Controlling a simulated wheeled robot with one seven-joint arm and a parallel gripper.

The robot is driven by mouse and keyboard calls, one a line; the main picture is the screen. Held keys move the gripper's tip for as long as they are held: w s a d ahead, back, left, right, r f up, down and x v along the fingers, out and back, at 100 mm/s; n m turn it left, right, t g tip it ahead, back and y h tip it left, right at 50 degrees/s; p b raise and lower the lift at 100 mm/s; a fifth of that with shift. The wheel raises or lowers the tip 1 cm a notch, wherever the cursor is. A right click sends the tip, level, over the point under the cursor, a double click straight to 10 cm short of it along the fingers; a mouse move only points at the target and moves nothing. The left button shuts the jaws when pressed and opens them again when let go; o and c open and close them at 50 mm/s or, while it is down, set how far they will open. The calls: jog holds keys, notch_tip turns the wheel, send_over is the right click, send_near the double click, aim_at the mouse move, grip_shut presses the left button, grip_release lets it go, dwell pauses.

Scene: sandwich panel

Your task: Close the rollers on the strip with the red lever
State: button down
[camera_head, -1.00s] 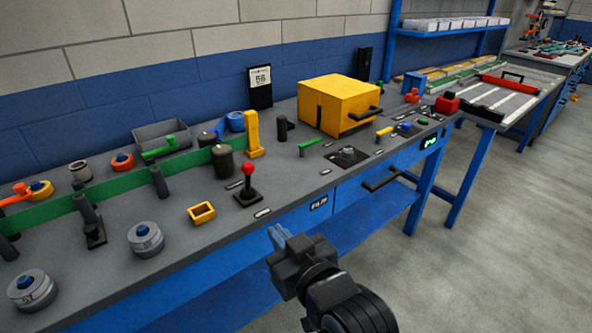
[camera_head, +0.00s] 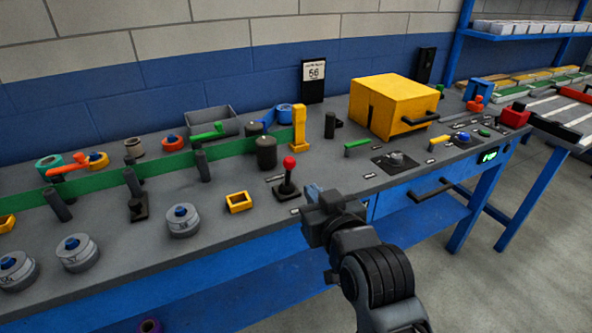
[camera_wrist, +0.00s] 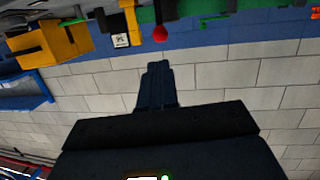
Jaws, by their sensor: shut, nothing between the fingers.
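The red-knobbed lever (camera_head: 289,163) stands upright on a black base on the bench top, near the front edge. Its red knob also shows at the top of the wrist view (camera_wrist: 160,33). The green strip (camera_head: 95,183) runs on edge along the bench between dark posts. A dark roller (camera_head: 267,152) stands at its right end, beside a yellow upright (camera_head: 299,127). My gripper (camera_head: 313,192) is shut and empty, in front of the bench edge, just right of and below the lever, apart from it. In the wrist view its fingers (camera_wrist: 158,77) are together.
A yellow box with a black handle (camera_head: 392,105) stands to the right on the bench. Grey weights (camera_head: 182,220) and a small yellow frame (camera_head: 239,202) lie left of the lever. A drawer handle (camera_head: 430,194) juts from the bench front.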

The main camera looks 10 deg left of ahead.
aim_at(291, 165)
jog(key=p+x, duration=0.1)
jog(key=x, duration=1)
jog(key=shift+w+a, duration=0.1)
jog(key=shift+w, duration=0.15)
